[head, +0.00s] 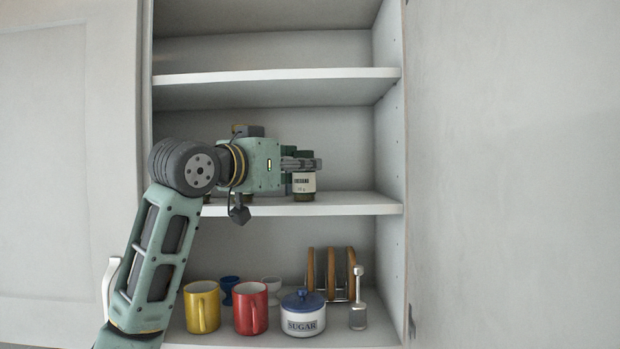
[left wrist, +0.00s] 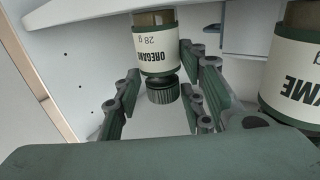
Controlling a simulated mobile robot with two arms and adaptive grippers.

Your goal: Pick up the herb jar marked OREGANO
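The jar marked OREGANO (head: 304,183) stands upright on the middle shelf, with a cream label. In the left wrist view the jar (left wrist: 157,48) appears upside down, its dark green cap toward the camera. My left gripper (head: 301,164) is at the height of the jar's upper part, above the label. In the left wrist view the fingers of my left gripper (left wrist: 162,90) are apart on either side of the cap, with a visible gap on the left. My right gripper is in neither view.
A jar with a label ending in "ME" (left wrist: 293,70) stands close beside my left gripper. The shelf above (head: 280,75) is empty. Below are a yellow mug (head: 202,307), a red mug (head: 250,309), a sugar pot (head: 302,316) and a rack (head: 331,275).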

